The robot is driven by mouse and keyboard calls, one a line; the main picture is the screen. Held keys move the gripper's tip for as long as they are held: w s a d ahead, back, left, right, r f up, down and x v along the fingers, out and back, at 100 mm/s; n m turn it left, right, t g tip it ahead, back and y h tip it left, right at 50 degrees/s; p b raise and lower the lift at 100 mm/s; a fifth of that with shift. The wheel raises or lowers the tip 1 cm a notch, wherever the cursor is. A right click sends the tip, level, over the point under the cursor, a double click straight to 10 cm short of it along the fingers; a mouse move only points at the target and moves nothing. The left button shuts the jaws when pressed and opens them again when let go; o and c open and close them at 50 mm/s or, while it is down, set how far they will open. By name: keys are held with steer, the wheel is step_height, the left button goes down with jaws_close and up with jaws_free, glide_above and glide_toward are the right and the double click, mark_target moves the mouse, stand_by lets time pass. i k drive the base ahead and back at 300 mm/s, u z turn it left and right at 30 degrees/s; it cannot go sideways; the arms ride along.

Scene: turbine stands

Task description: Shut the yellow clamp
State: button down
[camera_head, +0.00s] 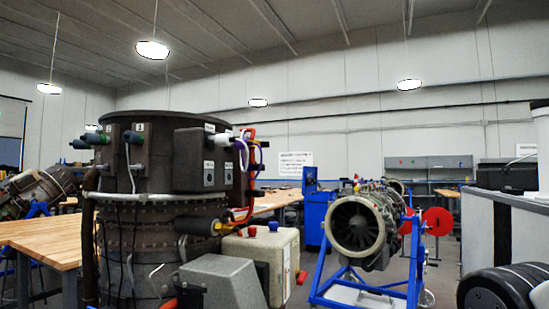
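A dark, riveted cylindrical turbine casing (160,160) stands upright at the left. A cluster of small coloured parts sits at its right side: a white one (222,139), a purple one (239,144) and a red one (249,132). Lower down, a small yellow part (217,227) shows at the end of a dark horizontal cylinder (196,226) on the casing. I cannot tell which yellow part is the clamp, or whether it is open or shut. My gripper is not in view.
A beige box (262,250) with red and blue knobs stands right of the casing. A wooden table (45,240) is at the left. A jet engine (362,222) rests on a blue stand (360,290). A grey cabinet (490,235) and black rounded object (500,287) are at the right.

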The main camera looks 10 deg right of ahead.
mark_target(264, 143)
steer(key=u, duration=0.05)
steer(key=k, duration=0.4)
steer(key=z, duration=0.5)
steer(key=i, duration=1.15)
steer(key=u, duration=0.85)
